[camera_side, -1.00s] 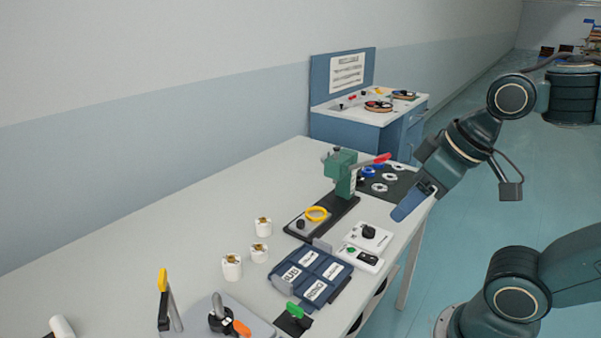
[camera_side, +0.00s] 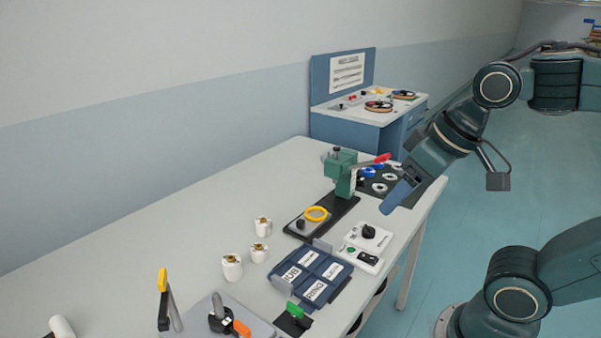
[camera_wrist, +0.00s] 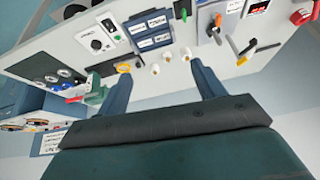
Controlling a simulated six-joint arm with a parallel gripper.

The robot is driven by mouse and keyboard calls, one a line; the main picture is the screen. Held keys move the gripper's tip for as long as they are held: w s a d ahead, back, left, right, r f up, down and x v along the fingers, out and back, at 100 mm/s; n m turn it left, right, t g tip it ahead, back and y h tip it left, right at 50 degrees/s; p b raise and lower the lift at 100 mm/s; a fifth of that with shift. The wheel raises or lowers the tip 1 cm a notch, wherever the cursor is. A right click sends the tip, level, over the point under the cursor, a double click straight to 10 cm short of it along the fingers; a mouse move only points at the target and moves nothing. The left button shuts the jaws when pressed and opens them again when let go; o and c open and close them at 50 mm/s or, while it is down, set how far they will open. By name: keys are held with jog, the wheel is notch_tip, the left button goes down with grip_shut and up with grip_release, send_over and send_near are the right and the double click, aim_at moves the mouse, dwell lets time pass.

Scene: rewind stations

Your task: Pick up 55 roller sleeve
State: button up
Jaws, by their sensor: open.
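Three white roller sleeves with brass-coloured tops stand upright on the grey table in the side view: a front one (camera_side: 232,268), a middle one (camera_side: 260,253) and a rear one (camera_side: 263,227). No size marks are readable, so I cannot tell which is the 55. They show small in the wrist view, one at the left (camera_wrist: 155,69), beyond and between my fingers. My gripper (camera_side: 398,197) is open and empty, above the table's right edge and well to the right of the sleeves. Both fingers show in the wrist view (camera_wrist: 160,76).
A green press (camera_side: 342,172) with a red handle stands between my gripper and the table's far side. A blue labelled tray (camera_side: 325,256) and a white control box with a black knob (camera_side: 370,238) lie right of the sleeves. The table's left side is largely clear.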

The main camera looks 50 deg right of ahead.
jog(key=w+a+r+m+g, duration=0.15)
jog(key=w+m, duration=0.35)
jog(key=w, duration=0.5)
jog(key=m+g, duration=0.4)
jog(key=m, duration=1)
send_over(230, 257)
notch_tip(230, 257, down, 18)
jog(key=shift+s+a, duration=0.1)
jog(key=shift+a, duration=0.05)
jog(key=shift+f, duration=4.25)
jog(key=shift+f, duration=2.6)
